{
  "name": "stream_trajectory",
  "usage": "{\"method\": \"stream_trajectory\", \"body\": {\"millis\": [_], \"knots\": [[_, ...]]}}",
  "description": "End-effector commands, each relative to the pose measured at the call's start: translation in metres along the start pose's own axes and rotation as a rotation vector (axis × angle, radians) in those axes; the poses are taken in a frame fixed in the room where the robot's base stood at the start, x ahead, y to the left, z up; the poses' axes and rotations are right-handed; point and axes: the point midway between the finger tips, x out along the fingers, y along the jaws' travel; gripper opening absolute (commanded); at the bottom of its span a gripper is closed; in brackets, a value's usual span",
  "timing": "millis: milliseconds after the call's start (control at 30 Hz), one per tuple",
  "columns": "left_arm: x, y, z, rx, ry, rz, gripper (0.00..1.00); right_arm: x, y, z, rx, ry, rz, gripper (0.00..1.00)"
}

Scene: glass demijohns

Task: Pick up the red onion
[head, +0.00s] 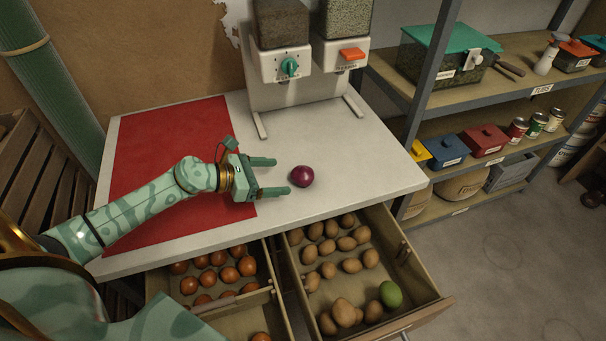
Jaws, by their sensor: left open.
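The red onion (302,176) is a small, round, dark purple thing on the white tabletop, just right of the red mat. My left gripper (276,176) comes in from the left, low over the table. Its two fingers are apart and point right toward the onion. Nothing is between the fingers. My right gripper is not in view.
A red mat (128,172) covers the left part of the white table (385,172). A two-hopper dispenser (268,92) stands at the back. Below the front edge, open drawers hold onions (189,285), potatoes (350,265) and a green item (390,294). Shelves (480,92) stand right.

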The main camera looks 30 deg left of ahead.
Motion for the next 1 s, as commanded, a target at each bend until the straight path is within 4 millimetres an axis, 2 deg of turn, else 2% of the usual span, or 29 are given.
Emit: {"method": "stream_trajectory", "body": {"millis": [33, 100, 333, 600, 867, 933, 1000], "knots": [[0.012, 0.000, 0.001, 0.001, -0.003, 0.000, 0.79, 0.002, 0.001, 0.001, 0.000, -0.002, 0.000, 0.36], [0.023, 0.000, 0.000, 0.000, -0.002, 0.000, 0.79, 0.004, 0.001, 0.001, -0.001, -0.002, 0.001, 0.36], [0.043, 0.000, 0.000, -0.001, 0.000, -0.001, 0.79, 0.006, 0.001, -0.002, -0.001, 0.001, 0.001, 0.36], [0.084, 0.002, 0.000, -0.001, 0.000, 0.000, 0.79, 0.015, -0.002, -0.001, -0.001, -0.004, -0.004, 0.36], [0.088, 0.001, 0.001, 0.000, 0.001, -0.001, 0.79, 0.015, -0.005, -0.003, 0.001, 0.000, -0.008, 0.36], [0.088, 0.001, 0.001, 0.000, 0.001, -0.001, 0.65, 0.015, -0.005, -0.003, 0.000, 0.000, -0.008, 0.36], [0.088, 0.001, 0.001, 0.000, 0.001, -0.001, 0.46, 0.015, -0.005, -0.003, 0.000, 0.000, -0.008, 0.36]]}}
